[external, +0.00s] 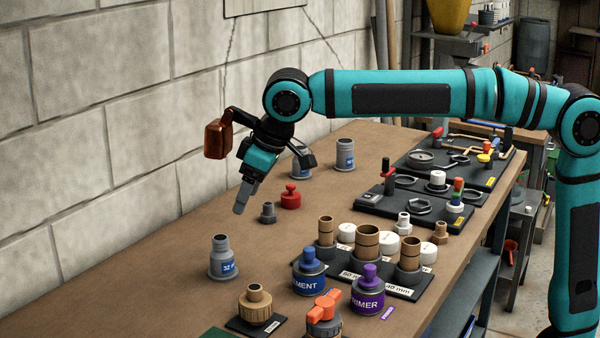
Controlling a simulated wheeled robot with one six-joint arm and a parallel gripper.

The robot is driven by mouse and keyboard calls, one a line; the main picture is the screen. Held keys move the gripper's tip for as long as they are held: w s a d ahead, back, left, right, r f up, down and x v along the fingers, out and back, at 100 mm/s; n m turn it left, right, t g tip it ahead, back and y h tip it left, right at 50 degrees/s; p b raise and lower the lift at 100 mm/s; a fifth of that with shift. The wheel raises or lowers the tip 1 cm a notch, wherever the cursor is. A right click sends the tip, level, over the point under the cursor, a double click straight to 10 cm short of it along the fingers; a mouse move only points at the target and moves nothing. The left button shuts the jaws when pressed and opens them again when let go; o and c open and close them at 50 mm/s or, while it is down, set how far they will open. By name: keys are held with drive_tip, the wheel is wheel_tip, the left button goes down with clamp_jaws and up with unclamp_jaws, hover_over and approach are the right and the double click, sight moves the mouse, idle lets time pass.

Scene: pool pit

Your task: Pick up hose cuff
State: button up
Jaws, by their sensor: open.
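Three grey stepped cuffs with blue labels stand upright on the workbench (130,290). The nearest cuff (223,260), its label partly readable as "32", stands alone at the left front. A second cuff (345,155) stands farther back, and a third cuff (301,168) is partly hidden behind my wrist. I cannot tell which one the task names. My gripper (242,197) is open, points down and left, and is above the bench, behind the nearest cuff and apart from it. Nothing shows between its fingers, though one finger is hard to make out.
A small grey fitting (268,213) and a red plug (291,197) stand close beside my gripper. Blue-capped (308,272) and purple-capped (368,290) cans, an orange-handled valve (324,315) and a tan fitting (255,305) crowd the front. A block wall (90,130) borders the bench's left side.

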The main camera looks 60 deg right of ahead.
sight(221, 257)
drive_tip(key=x, duration=1.7)
drive_tip(key=shift+w, duration=0.15)
drive_tip(key=c, duration=1.1)
